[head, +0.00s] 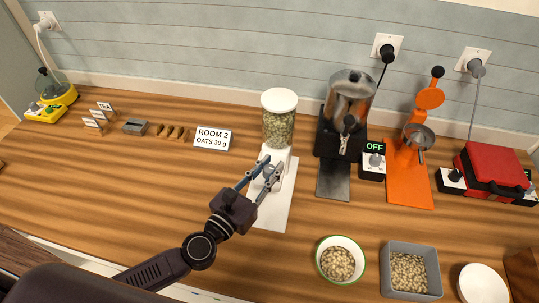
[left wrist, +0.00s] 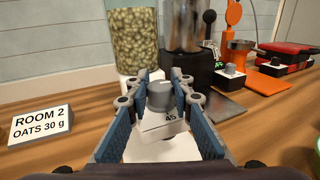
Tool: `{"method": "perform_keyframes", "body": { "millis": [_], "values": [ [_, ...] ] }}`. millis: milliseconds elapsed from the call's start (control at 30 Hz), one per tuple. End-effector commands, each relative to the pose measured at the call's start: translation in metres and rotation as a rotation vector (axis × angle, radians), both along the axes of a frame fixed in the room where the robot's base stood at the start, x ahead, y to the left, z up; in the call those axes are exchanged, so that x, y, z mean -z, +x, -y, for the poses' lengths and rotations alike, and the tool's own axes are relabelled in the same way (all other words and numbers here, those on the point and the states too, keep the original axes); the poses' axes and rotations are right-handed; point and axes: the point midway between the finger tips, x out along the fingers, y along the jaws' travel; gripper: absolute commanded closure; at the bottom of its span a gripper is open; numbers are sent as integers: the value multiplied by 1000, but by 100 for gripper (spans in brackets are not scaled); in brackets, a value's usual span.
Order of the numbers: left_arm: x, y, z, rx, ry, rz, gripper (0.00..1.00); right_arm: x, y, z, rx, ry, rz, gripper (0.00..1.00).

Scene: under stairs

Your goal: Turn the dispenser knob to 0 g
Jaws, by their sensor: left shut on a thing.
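The dispenser (head: 279,125) stands on a white mat (head: 276,212), with a clear jar of oats under a white lid. Its jar also shows in the left wrist view (left wrist: 132,40). My left gripper (head: 267,172) is at the dispenser's front. In the left wrist view its fingers (left wrist: 160,95) are shut on the grey knob (left wrist: 160,96), one on each side. A label below the knob (left wrist: 170,120) reads 45. The knob's pointer mark is too small to read surely. My right gripper is not in view.
A sign (head: 212,138) reading "ROOM 2 OATS 30 g" stands left of the dispenser. A steel-and-black machine (head: 347,110) with an OFF display (head: 374,147) stands to the right. A bowl (head: 339,260) and a grey bin (head: 409,271) are at the front right.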

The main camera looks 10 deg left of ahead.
Motion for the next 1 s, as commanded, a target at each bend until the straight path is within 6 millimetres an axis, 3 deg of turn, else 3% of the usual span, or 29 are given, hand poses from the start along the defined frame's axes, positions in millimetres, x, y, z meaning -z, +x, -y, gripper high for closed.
{"method": "perform_keyframes", "body": {
  "millis": [33, 100, 267, 600, 1000],
  "values": [
    [-6, -1, 1, -44, -8, -5, 100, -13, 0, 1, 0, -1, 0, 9],
    [-4, -1, 2, -109, -10, -5, 100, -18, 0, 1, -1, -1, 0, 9],
    [0, 0, 1, -261, -9, -5, 100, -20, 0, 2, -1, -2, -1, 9],
    [5, 0, 0, -532, -5, -1, 100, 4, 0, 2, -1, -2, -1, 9],
    [1, 1, -1, -686, 0, 2, 100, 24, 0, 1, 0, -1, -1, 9]
  ]
}}
